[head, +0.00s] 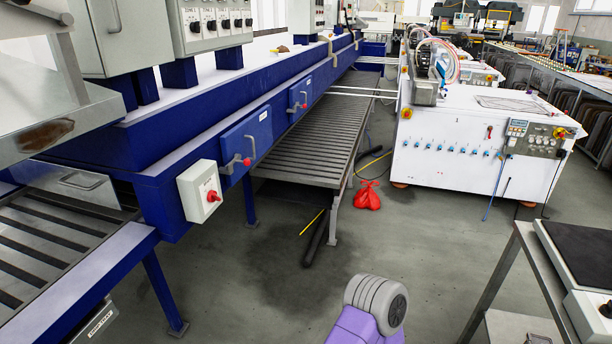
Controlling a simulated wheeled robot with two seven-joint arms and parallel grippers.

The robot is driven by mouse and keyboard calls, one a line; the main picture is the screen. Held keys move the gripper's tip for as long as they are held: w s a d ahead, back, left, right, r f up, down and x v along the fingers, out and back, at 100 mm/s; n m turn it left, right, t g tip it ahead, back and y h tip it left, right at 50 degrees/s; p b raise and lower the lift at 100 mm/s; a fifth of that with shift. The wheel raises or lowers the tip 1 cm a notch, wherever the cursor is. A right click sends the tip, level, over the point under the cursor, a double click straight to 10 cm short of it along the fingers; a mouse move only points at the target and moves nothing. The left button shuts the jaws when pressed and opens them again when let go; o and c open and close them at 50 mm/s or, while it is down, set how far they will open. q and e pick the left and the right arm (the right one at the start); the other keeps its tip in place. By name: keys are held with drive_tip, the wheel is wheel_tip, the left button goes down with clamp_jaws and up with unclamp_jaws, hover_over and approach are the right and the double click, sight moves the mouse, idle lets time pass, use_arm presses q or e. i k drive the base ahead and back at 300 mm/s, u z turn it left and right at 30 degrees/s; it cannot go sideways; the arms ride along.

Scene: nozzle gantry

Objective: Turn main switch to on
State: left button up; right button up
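A white switch box (195,190) with a red rotary knob (213,196) is mounted on the side of the blue machine frame (140,180), left of the middle in the head view. Its label is too small to read, so I cannot tell its on or off position. A red-and-yellow knob (407,113) also sits on the white cabinet to the right. Neither of my grippers shows. Only a purple and grey part of my own arm is visible at the bottom, and nothing of mine touches the switch box.
A slatted bench (315,140) runs alongside the blue machine. The white cabinet (450,150) stands behind a red bag (367,196) on the floor. A black tube (316,240) lies under the bench. A metal table (530,250) is at the right. The grey floor between is mostly clear.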

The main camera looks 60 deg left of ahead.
sight(212, 196)
drive_tip(key=u, duration=2.6)
drive_tip(key=i, duration=1)
drive_tip(key=u, duration=0.5)
